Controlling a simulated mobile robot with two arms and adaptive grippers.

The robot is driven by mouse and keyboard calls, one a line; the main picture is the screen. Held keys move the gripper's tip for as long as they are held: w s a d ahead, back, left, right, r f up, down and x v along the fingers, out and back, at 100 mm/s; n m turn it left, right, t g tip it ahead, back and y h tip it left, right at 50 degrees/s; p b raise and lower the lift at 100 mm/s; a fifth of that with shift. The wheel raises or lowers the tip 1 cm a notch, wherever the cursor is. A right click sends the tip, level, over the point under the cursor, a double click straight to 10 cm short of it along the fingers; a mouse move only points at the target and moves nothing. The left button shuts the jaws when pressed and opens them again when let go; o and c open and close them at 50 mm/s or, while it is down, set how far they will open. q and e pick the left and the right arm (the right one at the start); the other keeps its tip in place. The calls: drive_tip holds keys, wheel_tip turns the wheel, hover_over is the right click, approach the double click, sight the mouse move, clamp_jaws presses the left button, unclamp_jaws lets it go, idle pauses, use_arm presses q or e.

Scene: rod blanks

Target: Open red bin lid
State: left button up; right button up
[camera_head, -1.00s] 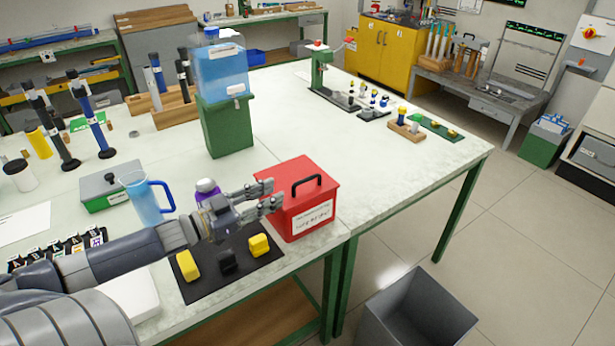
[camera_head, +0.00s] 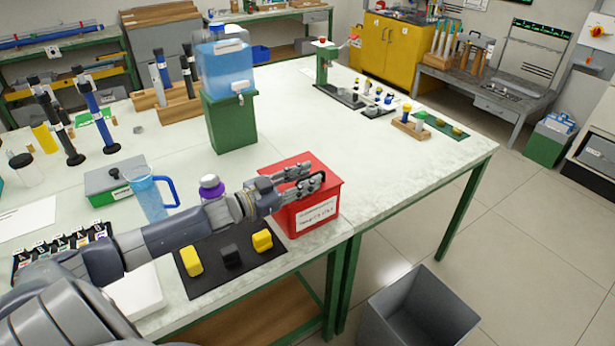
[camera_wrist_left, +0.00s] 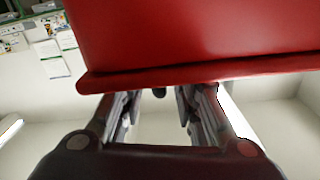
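The red bin (camera_head: 316,215) stands near the front right corner of the near table, with a white label on its front. Its lid (camera_head: 328,179) looks shut. My left gripper (camera_head: 311,179) is at the lid, fingers apart, and covers the black handle in the head view. In the left wrist view the bin's red wall and rim (camera_wrist_left: 200,75) fill the top, and the open fingers (camera_wrist_left: 160,100) reach up to the rim. A small dark piece, perhaps the handle, shows between the fingertips. I cannot tell whether they touch it. My right gripper is out of view.
A black mat (camera_head: 212,285) with yellow and black blocks lies left of the bin. A green stand with a water tank (camera_head: 226,75) is farther back. A grey open bin (camera_head: 420,312) is on the floor.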

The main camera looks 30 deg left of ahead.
use_arm(q)
drive_tip(key=shift+w+d, duration=0.15)
drive_tip(key=shift+w, duration=0.2)
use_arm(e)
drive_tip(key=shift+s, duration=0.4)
use_arm(q)
clamp_jaws()
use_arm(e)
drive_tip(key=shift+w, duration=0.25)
use_arm(q)
drive_tip(key=shift+r, duration=0.1)
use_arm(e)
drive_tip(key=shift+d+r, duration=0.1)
